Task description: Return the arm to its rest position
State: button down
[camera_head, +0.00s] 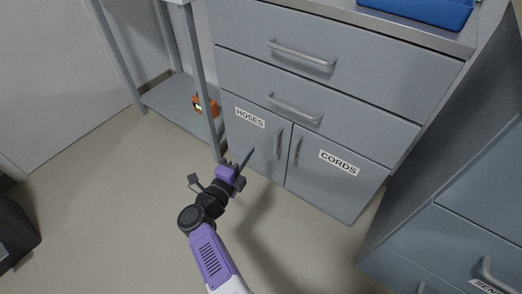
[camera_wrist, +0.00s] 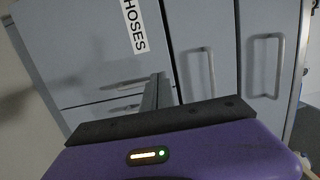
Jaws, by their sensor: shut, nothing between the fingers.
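My arm reaches up from the bottom of the head view, purple and black. My gripper (camera_head: 247,156) is shut and empty, in front of the door labelled HOSES (camera_head: 249,118). In the wrist view my gripper (camera_wrist: 158,80) shows its fingers together, pointing toward the grey cabinet doors. Whether the fingertips touch the door cannot be told.
The grey cabinet (camera_head: 340,124) has two drawers above two shut doors, HOSES and CORDS (camera_head: 338,162). A blue tray (camera_head: 425,10) sits on top. A frame with a low shelf (camera_head: 165,98) holds an orange device (camera_head: 212,106). Another cabinet (camera_head: 440,235) stands at right.

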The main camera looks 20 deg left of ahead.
jog(key=shift+s+a, duration=0.3)
jog(key=shift+a, duration=0.3)
jog(key=shift+s+a, duration=0.3)
jog(key=shift+a, duration=0.3)
